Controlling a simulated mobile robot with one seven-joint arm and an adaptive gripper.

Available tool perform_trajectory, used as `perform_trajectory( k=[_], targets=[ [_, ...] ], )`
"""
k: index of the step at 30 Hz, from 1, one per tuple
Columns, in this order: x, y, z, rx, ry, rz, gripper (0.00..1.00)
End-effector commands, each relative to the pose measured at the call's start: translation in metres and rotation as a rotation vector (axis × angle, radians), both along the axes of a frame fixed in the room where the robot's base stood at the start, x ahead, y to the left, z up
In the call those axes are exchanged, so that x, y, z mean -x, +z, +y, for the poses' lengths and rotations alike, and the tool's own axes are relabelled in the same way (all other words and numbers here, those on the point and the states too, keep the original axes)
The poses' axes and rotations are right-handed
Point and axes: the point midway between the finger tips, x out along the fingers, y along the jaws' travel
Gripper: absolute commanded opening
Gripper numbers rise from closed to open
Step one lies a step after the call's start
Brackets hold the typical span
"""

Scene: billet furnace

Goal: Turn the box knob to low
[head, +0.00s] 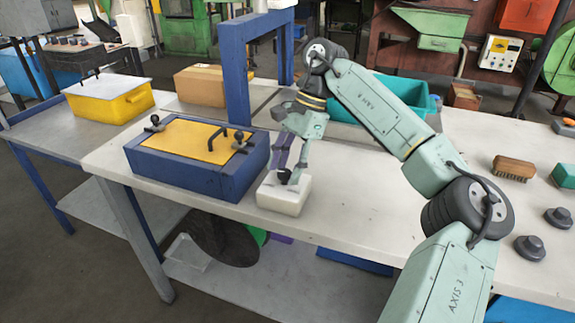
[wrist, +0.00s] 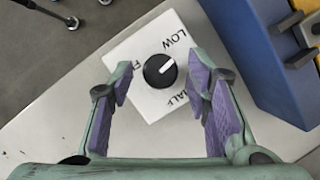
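A small white box (head: 283,200) stands on the light table, just right of the blue box in the head view. In the wrist view the white box (wrist: 137,48) has a round black knob (wrist: 156,79) on top, with a white pointer mark. Its face reads LOW and HALF, plus a partly hidden label starting with F. The pointer aims up and right in that view, between LOW and HALF. My gripper (wrist: 160,80) is open above the box, purple-padded fingers either side of the knob and apart from it. In the head view my gripper (head: 289,160) partly hides the knob.
The blue box (head: 175,180) with a yellow top and dark clamps stands close to the white box. A teal bin (head: 400,90) is behind my arm. A brush (head: 514,168) and dark knobs lie at right. The table's front edge is near.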

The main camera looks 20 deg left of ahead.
Motion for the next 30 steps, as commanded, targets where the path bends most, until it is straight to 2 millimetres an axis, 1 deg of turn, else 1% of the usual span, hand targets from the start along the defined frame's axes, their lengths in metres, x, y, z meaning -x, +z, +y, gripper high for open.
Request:
perform_trajectory(
  k=[8, 11, 14, 16, 21, 25, 30],
  targets=[
    [0.000, 0.001, 0.000, -0.001, 0.000, -0.001, 0.47],
    [-0.002, 0.004, 0.000, 0.000, -0.001, -0.001, 0.47],
    [-0.005, 0.016, -0.002, -0.001, -0.002, -0.003, 0.47],
    [-0.009, 0.028, -0.005, -0.001, -0.002, -0.002, 0.47],
    [-0.022, 0.064, -0.014, 0.000, -0.003, -0.004, 0.47],
    [-0.030, 0.090, -0.020, 0.000, -0.005, -0.005, 0.47],
    [-0.035, 0.104, -0.023, 0.003, -0.001, 0.000, 0.47]
  ],
)
